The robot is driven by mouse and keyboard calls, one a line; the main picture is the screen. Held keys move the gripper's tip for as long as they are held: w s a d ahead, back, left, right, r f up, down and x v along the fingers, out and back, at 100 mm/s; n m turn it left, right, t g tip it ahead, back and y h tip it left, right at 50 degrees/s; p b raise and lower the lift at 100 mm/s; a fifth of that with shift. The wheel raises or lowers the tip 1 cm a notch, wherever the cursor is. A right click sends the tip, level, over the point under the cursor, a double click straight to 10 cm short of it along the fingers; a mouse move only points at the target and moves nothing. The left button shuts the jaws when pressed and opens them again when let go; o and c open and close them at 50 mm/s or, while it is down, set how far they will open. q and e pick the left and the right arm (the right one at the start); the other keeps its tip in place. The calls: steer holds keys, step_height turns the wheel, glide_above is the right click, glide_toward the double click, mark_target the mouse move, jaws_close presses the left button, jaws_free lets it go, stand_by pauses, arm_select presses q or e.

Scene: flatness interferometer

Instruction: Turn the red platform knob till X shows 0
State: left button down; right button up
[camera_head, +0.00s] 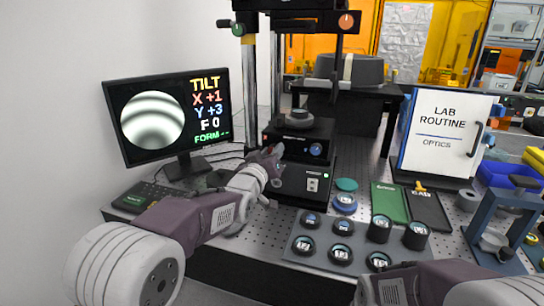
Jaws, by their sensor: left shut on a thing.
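The monitor (168,118) at the left shows a round fringe pattern and the text TILT, X +1, Y +3, F 0 and FORM with dashes. The black tilt platform (300,138) sits under the interferometer column, with a blue knob (316,149) on its front. My left gripper (272,156) is at the platform's left front and is shut on the red platform knob, which the jaws hide. My right arm comes in at the bottom right, and its fingers are not in view.
An optics tray (291,254) with several round pieces lies in front on the perforated table. Green and black mats (390,203), a LAB ROUTINE sign (437,130) and a blue-grey stand (478,208) are at the right.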

arm_select(q)
steer(key=shift+n, duration=0.7)
steer(key=c, duration=1)
jaws_free()
steer(key=shift+b, duration=0.3)
steer(key=b+v, duration=0.1)
steer(key=v, duration=0.8)
